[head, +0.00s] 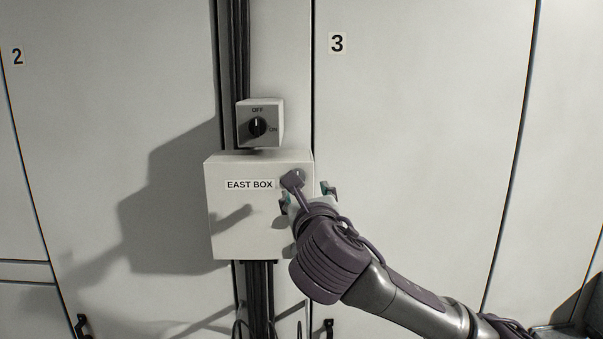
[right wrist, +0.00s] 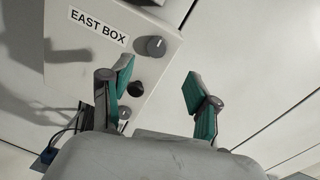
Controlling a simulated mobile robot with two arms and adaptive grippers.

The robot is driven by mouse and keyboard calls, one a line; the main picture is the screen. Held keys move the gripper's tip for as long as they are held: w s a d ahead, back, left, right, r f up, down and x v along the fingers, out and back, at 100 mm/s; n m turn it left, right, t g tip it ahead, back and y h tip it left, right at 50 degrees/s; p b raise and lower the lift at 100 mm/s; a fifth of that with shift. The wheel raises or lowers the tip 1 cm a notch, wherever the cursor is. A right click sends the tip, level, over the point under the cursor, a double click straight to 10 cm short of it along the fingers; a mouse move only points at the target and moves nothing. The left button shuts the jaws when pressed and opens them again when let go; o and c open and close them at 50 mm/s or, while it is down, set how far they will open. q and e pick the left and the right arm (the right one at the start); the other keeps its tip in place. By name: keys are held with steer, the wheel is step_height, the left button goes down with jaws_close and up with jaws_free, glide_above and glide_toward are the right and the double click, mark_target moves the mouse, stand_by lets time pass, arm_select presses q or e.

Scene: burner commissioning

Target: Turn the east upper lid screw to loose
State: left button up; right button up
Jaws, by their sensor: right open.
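The closed grey lid of the east box (head: 235,215) faces me, with its "EAST BOX" label. The upper lid screw, a round grey knob (right wrist: 155,46) with a line on its face, sits right of the label in the right wrist view. In the head view its edge (head: 301,175) shows partly behind my wrist parts. My right gripper (head: 307,196) is open and empty at the box's right side. In the right wrist view the gripper's fingers (right wrist: 158,79) stand apart, with the knob beyond them and not between the pads. I cannot tell the exact gap. My left gripper is out of view.
A black round part (right wrist: 135,89) and a smaller grey round part (right wrist: 124,113) sit below the knob, near the left finger. A switch box (head: 259,124) marked OFF and ON is above. Cables (head: 260,300) run below. Flat panels surround the box.

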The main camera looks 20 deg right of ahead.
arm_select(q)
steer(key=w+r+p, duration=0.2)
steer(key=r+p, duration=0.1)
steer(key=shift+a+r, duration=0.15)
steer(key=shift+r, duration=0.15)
arm_select(e)
steer(key=w+d, duration=0.1)
steer(key=w, duration=0.7)
steer(key=shift+w+d, duration=0.15)
steer(key=shift+w, duration=0.2)
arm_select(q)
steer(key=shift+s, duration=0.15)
arm_select(e)
steer(key=shift+f, duration=0.1)
jaws_close()
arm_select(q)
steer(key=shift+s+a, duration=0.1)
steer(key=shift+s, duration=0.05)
